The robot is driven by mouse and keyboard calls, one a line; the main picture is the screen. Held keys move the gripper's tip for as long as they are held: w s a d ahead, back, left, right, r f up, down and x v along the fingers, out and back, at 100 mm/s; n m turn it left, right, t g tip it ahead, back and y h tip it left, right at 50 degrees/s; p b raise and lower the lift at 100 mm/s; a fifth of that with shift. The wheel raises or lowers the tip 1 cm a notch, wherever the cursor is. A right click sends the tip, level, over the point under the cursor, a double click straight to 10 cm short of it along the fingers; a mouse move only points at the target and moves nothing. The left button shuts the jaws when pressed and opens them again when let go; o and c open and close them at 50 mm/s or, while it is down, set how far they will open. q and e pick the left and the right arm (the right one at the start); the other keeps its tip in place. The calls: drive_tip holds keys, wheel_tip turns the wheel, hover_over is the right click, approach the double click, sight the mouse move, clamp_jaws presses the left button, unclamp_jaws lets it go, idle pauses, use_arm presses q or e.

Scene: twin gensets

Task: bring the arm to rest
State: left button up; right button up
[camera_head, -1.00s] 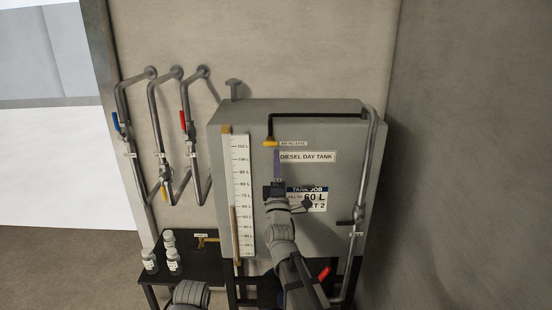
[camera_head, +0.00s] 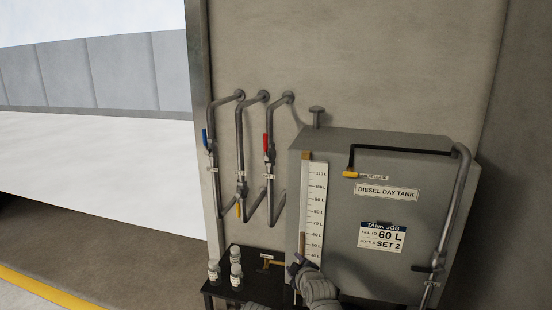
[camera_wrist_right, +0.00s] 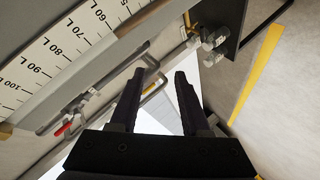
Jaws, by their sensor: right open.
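My right arm comes up from the bottom of the head view, and its gripper (camera_head: 297,266) is in front of the lower part of the white level scale on the diesel day tank (camera_head: 345,215). In the right wrist view the two dark fingers (camera_wrist_right: 157,85) stand apart with nothing between them. The level scale (camera_wrist_right: 60,55) runs across the upper left of that view. My left gripper is not in view.
Pipes with blue, yellow and red valve handles (camera_head: 268,143) are on the wall left of the tank. A small dark table (camera_head: 240,292) with bottles (camera_head: 235,272) stands at lower left. Open floor (camera_head: 120,240) lies further left.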

drive_tip(key=s+a+f+m+g, duration=0.3)
drive_tip(key=s+f+g, duration=0.2)
drive_tip(key=s+f, duration=0.25)
drive_tip(key=s+d+f+m+g+h, duration=0.1)
drive_tip(key=s+f+m+g+h, duration=0.1)
drive_tip(key=s, duration=0.7)
drive_tip(key=s+d+f+m+g+h, duration=0.1)
drive_tip(key=s+f+m+g+h, duration=0.1)
drive_tip(key=s+g, duration=0.4)
drive_tip(key=s+f+m, duration=0.1)
drive_tip(key=s+m, duration=0.1)
drive_tip(key=s, duration=0.2)
drive_tip(key=shift+s+d+f, duration=0.2)
